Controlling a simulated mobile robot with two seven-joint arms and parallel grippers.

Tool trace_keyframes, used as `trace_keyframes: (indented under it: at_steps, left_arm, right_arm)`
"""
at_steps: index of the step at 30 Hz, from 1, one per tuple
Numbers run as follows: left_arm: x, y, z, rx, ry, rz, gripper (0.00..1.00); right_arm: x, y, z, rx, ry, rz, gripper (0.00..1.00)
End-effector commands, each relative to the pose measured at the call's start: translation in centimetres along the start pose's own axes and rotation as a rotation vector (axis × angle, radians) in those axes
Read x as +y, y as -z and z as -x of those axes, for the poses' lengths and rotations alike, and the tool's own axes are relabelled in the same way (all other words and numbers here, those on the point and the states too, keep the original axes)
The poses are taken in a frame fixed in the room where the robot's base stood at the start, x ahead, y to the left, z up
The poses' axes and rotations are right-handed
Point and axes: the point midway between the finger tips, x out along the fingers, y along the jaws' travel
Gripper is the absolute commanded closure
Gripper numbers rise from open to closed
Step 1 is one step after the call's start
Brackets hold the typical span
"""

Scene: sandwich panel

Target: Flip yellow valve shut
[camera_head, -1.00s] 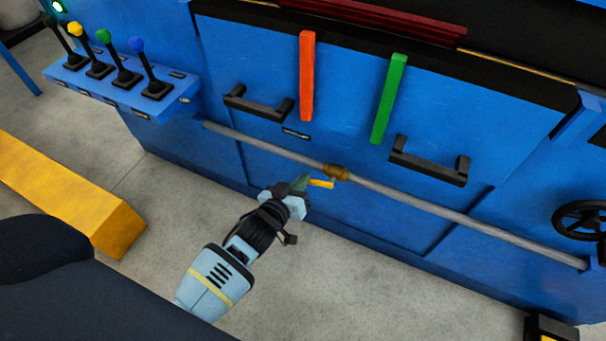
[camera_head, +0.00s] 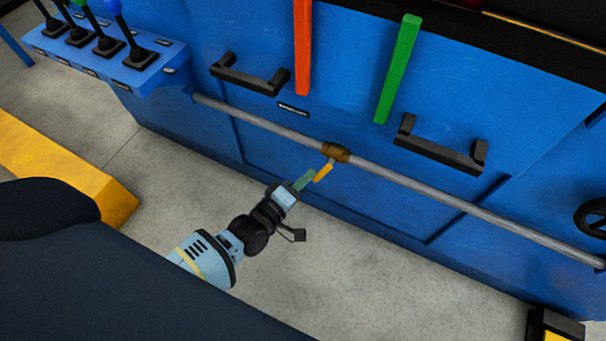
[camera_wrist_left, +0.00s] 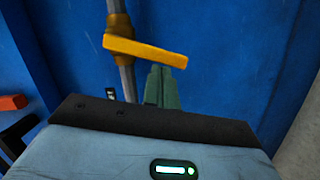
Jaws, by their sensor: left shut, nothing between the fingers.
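The yellow valve handle (camera_head: 323,172) juts out from a brass valve body (camera_head: 336,152) on a grey pipe, pointing down and to the left, across the pipe's line. In the left wrist view the handle (camera_wrist_left: 148,51) reaches right from the brass body (camera_wrist_left: 119,27), past the pipe. My left gripper (camera_head: 306,179) has its green fingers shut and empty, just left of the handle's free end. In the wrist view its fingertips (camera_wrist_left: 161,72) lie just below the handle's outer end. I cannot tell whether they touch it. My right gripper is not in view.
The grey pipe (camera_head: 260,122) runs along the blue panel. Above it are black handles (camera_head: 440,147), a red-orange bar (camera_head: 302,45) and a green bar (camera_head: 398,70). Levers (camera_head: 131,50) stand at upper left, a black wheel (camera_head: 592,217) at right. A yellow beam (camera_head: 60,170) lies at left.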

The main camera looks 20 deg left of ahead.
Motion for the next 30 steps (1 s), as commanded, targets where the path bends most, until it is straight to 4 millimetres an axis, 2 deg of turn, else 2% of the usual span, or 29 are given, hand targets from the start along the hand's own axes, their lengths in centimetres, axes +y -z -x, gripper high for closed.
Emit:
trace_keyframes:
  at_steps: [3, 12, 30]
  left_arm:
    - [-0.6, -0.8, -0.2, -0.002, -0.021, 0.092, 1.0]
    - [-0.7, -1.7, -0.5, -0.001, -0.064, 0.256, 1.0]
    - [-0.5, -2.0, -0.6, 0.0, -0.083, 0.324, 1.0]
  right_arm:
    - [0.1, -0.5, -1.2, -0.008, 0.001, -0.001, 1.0]
    - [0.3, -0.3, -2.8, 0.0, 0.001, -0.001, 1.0]
    - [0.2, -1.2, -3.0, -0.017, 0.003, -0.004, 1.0]
